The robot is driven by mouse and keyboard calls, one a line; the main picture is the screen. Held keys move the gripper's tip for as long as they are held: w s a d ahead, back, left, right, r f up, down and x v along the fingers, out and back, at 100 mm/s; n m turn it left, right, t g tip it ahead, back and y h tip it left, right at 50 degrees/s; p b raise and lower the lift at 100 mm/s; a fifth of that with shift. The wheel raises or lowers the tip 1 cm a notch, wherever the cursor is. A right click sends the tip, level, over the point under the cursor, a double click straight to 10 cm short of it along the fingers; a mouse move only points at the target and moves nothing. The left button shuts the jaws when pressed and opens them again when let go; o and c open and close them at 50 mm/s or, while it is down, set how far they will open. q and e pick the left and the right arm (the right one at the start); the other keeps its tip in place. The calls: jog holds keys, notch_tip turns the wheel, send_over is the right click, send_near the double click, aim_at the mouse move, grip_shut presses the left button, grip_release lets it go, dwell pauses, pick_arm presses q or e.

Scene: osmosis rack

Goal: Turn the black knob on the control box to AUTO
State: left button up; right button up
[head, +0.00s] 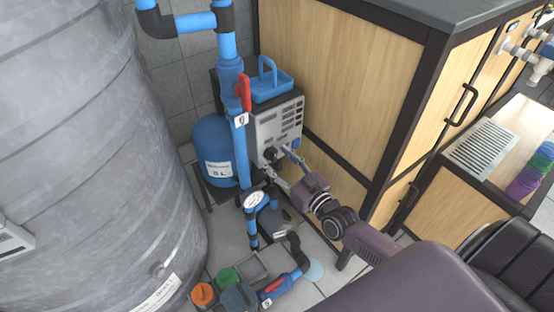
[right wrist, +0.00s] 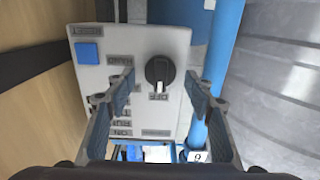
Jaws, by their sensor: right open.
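The control box (head: 279,122) is a light grey panel with slots and labels, standing beside the wooden cabinet. Its black knob (head: 270,154) is round and low on the front face. In the right wrist view the panel (right wrist: 90,52) looks upside down, and the knob (right wrist: 159,70) has a pale mark toward the picture's bottom. My right gripper (head: 277,164) is open in front of the knob. In the right wrist view its fingers (right wrist: 159,84) lie either side of the knob, with visible gaps. My left gripper is not in view.
A blue pipe with a red handle (head: 243,92) runs close to the box's left side. A blue tank (head: 213,140) and a large grey tank (head: 90,130) stand further left. The wooden cabinet (head: 340,75) bounds the right.

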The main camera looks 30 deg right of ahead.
jog(key=shift+w, duration=0.15)
jog(key=shift+c, duration=0.6)
jog(key=c, duration=1)
jog(key=shift+c, duration=0.2)
